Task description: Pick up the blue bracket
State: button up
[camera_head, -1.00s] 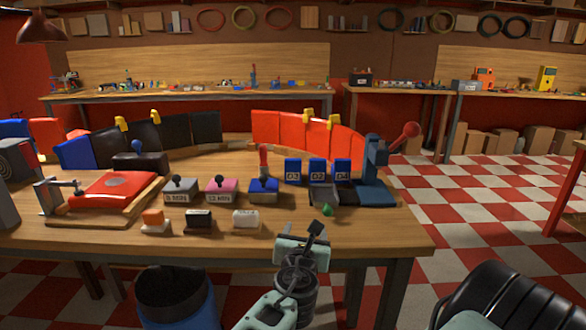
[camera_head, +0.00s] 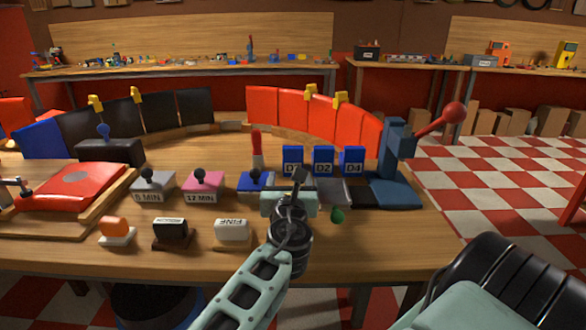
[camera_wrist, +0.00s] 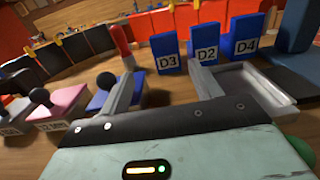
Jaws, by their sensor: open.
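Three upright blue blocks with white labels stand in a row behind my gripper: the left one (camera_head: 292,160), the D2 block (camera_head: 323,160) and the D4 block (camera_head: 352,160). The wrist view shows the left one as D3 (camera_wrist: 168,52), beside D2 (camera_wrist: 205,44) and D4 (camera_wrist: 244,36). A low blue block with a black knob (camera_head: 255,181) sits left of my gripper. I cannot tell which blue thing is the bracket. My gripper (camera_head: 299,182) is open over the table's front part, short of the labelled blocks, with nothing seen in it.
A grey tray (camera_wrist: 235,80) lies before the labelled blocks. A blue press with a red-knobbed lever (camera_head: 395,165) stands to the right. A small green thing (camera_head: 338,215) lies close by my gripper. Grey and pink knobbed blocks and several stamps stand left. Curved panels stand behind.

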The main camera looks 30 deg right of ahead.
aim_at(293, 153)
jog(key=w+d+b, duration=0.1)
jog(key=b, duration=0.2)
jog(key=shift+f, duration=0.3)
jog(key=x, duration=0.8)
jog(key=shift+w+d+r, duration=0.2)
jog(key=shift+d+r, duration=0.15)
jog(key=shift+x, duration=3.15)
jog(key=shift+s+d, duration=0.1)
jog(key=c, duration=0.8)
